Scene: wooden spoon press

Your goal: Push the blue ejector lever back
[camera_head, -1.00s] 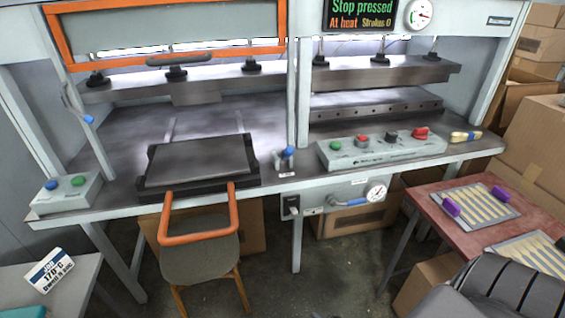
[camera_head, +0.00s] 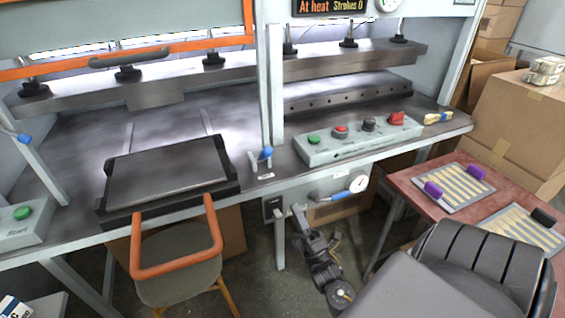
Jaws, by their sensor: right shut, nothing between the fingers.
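A small blue-knobbed lever (camera_head: 266,153) stands upright on the press table, right of the dark plate, with a small label in front of it. A third blue-tipped lever (camera_head: 23,138) is on the left post. I cannot read which one is the ejector lever. My right gripper (camera_head: 299,211) is shut and empty, below the table edge in front of the panel, left of the gauge. It appears apart from the blue handles. My left gripper is out of view.
A dark plate (camera_head: 168,172) lies on the press table. An orange-framed stool (camera_head: 178,262) stands in front. A control box (camera_head: 357,140) with coloured buttons is to the right of the lever. A red side table (camera_head: 412,188) holds trays of wooden spoons; cardboard boxes (camera_head: 522,130) stand behind.

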